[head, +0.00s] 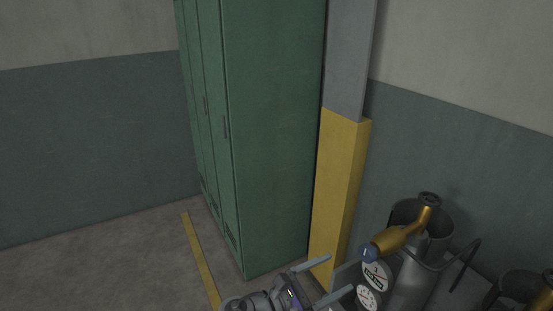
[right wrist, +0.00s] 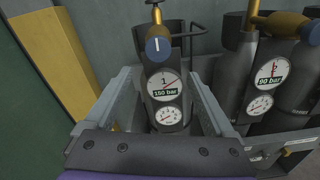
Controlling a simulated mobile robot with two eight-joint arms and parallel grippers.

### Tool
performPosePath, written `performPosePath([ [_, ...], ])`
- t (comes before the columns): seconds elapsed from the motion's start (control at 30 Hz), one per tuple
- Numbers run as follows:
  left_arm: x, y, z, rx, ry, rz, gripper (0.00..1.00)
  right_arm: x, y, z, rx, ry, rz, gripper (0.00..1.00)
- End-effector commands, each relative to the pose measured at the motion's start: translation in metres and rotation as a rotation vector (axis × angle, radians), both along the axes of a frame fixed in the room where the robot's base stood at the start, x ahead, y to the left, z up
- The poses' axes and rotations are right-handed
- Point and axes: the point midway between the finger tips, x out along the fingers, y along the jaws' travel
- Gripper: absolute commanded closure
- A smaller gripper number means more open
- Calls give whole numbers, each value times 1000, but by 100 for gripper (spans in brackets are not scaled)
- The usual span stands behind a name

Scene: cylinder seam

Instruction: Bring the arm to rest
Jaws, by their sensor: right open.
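My right gripper (head: 327,281) is at the bottom of the head view, its two fingers spread apart. In the right wrist view the open fingers (right wrist: 160,95) frame a cylinder station's gauges, with nothing held between them. That station has a grey cylinder (head: 410,284) with a brass valve (head: 400,240) and a blue knob (head: 369,253). I cannot tell whether the fingers touch anything. My left gripper does not show.
A second cylinder (right wrist: 292,95) with a 90 bar gauge (right wrist: 270,72) stands to the right. A yellow and grey column (head: 337,190) and green lockers (head: 270,130) stand left of the cylinders. A yellow line (head: 201,262) marks the floor, which is clear at the left.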

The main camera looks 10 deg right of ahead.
Motion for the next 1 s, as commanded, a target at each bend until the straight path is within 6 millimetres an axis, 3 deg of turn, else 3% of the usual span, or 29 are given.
performPosePath([
  [0.17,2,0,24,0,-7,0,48,-26,-46,-6,298,-67,-44,12],
  [0.23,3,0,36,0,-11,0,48,-46,-64,-15,495,-134,-94,12],
  [0.33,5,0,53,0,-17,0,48,-79,-75,-29,793,-264,-201,12],
  [0.47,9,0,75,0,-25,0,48,-120,-68,-41,1169,-484,-399,12],
  [0.6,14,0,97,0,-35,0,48,-150,-43,-41,1516,-746,-650,12],
  [0.8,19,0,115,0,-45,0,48,-164,-17,-31,1804,-1011,-923,12],
  [1.0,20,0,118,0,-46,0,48,-165,-11,-29,1862,-1068,-988,12],
])
